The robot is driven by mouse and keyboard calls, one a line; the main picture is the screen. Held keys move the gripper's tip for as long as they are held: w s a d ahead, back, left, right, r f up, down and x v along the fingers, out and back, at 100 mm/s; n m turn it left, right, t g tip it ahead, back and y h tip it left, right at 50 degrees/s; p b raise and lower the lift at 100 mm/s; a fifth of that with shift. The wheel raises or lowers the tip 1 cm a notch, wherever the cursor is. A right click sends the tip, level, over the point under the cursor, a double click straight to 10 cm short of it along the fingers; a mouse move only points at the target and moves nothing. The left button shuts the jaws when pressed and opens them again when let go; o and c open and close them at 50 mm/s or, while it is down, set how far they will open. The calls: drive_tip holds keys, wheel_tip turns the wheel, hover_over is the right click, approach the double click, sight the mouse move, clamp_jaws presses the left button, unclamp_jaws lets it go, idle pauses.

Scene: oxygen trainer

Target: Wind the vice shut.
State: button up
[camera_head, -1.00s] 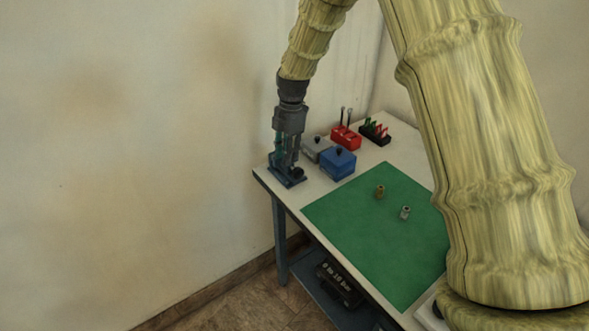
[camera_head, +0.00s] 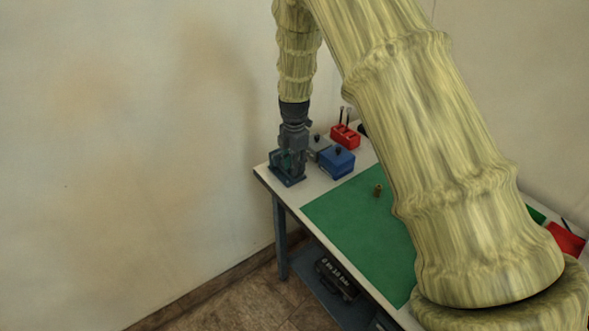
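The vice (camera_head: 286,177) is a small dark blue-teal block on the far left corner of the table. My gripper (camera_head: 294,152) points down from above and stands right at the vice, overlapping its upper right part in the picture. The gripper hides part of the vice, and I cannot make out the handle or the jaw gap. The fingers are small and dark against the vice, so I cannot tell whether they are open, shut or touching it.
A blue box (camera_head: 337,162) with a black knob and a grey box (camera_head: 318,147) stand right of the vice. A red holder (camera_head: 345,136) is behind them. A wall rises close on the left.

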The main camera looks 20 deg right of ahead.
drive_tip(key=shift+f+p, duration=0.45)
drive_tip(key=shift+f, duration=1.3)
drive_tip(key=shift+c, duration=0.2)
clamp_jaws()
